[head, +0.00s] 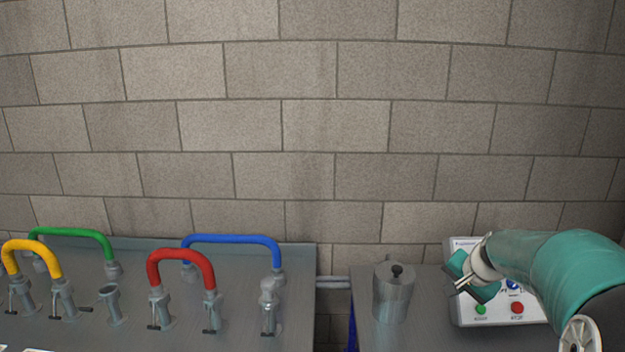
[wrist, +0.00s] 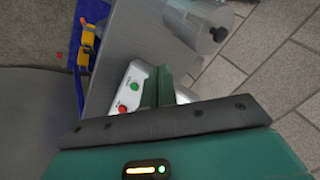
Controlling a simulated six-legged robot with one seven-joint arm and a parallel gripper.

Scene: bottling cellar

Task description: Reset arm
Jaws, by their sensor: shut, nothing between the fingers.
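My gripper (head: 461,286) is at the right in the head view, at the end of my teal arm. It is shut and empty. It is in front of the upper left part of a pale control box (head: 462,312) and hides part of it. The box carries a green button (head: 480,309), a red button (head: 517,308) and a blue knob (head: 514,284). In the wrist view my shut gripper (wrist: 158,88) covers part of the box, with the green button (wrist: 134,87) and red button (wrist: 122,108) beside it. I cannot tell whether it touches the box.
A lidded metal canister (head: 393,293) stands left of the box on a grey table (head: 362,300). Across a gap, another grey bench (head: 240,335) bears yellow, green, red and blue hoses (head: 235,239) on metal fittings. A block wall (head: 300,120) rises behind.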

